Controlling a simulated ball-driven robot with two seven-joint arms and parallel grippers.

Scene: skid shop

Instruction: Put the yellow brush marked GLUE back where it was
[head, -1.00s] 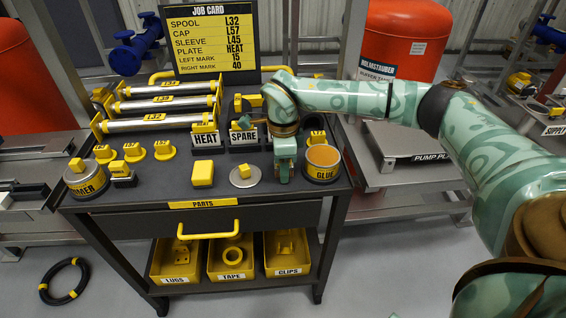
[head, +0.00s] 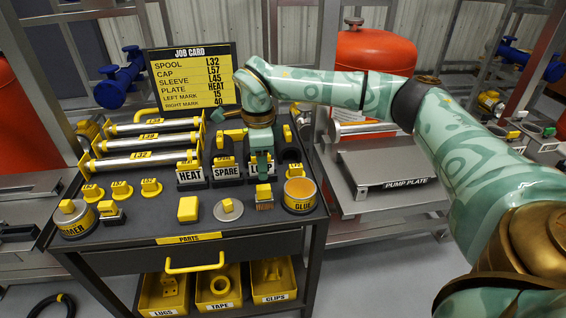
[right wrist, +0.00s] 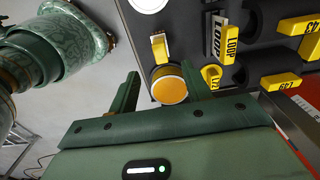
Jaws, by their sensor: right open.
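The yellow brush (head: 264,192) stands on the cart top just left of the glue pot (head: 299,204), its yellow part up and a brownish part below. In the right wrist view the brush (right wrist: 160,48) shows beside the orange-topped glue pot (right wrist: 170,88). My right gripper (head: 262,172) is above and behind the brush, apart from it. In the right wrist view its fingers (right wrist: 159,84) are spread with nothing held between them. The word GLUE reads on the pot; I cannot read a mark on the brush. My left gripper is out of view.
The HEAT plate (head: 190,174) and SPARE plate (head: 227,171) stand close to my gripper's left. A round disc (head: 228,210) and a yellow block (head: 188,209) lie left of the brush. The job card (head: 194,76) stands at the back. The pump plate (head: 388,170) is on the right.

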